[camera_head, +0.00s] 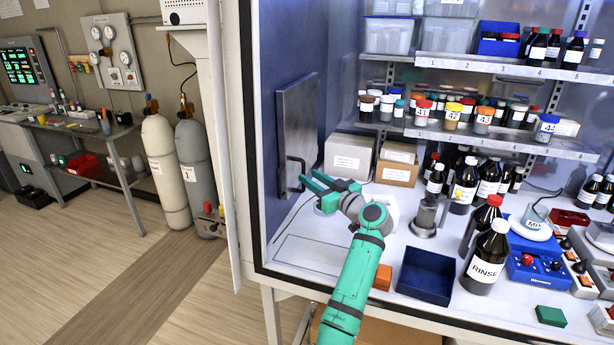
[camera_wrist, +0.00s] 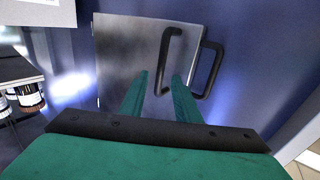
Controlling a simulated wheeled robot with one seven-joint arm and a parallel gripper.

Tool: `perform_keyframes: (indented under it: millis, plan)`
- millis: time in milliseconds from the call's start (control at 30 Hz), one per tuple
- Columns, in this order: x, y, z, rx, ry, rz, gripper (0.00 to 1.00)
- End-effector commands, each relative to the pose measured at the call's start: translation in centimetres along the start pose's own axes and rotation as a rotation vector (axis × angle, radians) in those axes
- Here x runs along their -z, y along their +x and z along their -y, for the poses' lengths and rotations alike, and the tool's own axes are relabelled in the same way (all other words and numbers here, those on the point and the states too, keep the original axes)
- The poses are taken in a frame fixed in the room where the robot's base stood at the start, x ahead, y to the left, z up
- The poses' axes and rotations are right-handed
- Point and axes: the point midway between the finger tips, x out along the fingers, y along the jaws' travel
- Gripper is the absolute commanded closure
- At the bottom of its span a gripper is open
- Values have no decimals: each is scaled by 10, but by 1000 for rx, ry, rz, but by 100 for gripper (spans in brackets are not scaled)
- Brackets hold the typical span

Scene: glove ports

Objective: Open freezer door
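The freezer door (camera_head: 298,125) is a grey metal panel on the left inner wall of the cabinet. It appears shut and also shows in the wrist view (camera_wrist: 125,55). Its dark bar handle (camera_head: 292,176) is low on the panel. In the wrist view, two dark bar outlines show, one the handle (camera_wrist: 214,70); one may be a reflection. My gripper (camera_head: 318,184) is open and empty, just right of the handle. In the wrist view its fingers (camera_wrist: 160,76) point at the door, with a dark bar's lower end seen between them. Contact cannot be told.
Cardboard boxes (camera_head: 348,155) stand behind my gripper. Brown bottles (camera_head: 487,258), a blue tray (camera_head: 427,275) and an orange block (camera_head: 383,278) are to the right. The white floor (camera_head: 310,245) left of my arm is clear. A white frame edge (camera_head: 240,150) borders the left.

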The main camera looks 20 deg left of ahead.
Motion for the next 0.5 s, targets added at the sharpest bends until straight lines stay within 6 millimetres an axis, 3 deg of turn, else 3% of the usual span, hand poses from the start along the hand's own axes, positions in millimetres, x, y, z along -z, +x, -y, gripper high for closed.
perform_keyframes:
  millis: [200, 500]
  plan:
    - [0, 24, 1, 2, 1, 0, 70]
    - [0, 29, 1, 2, -1, 0, 70]
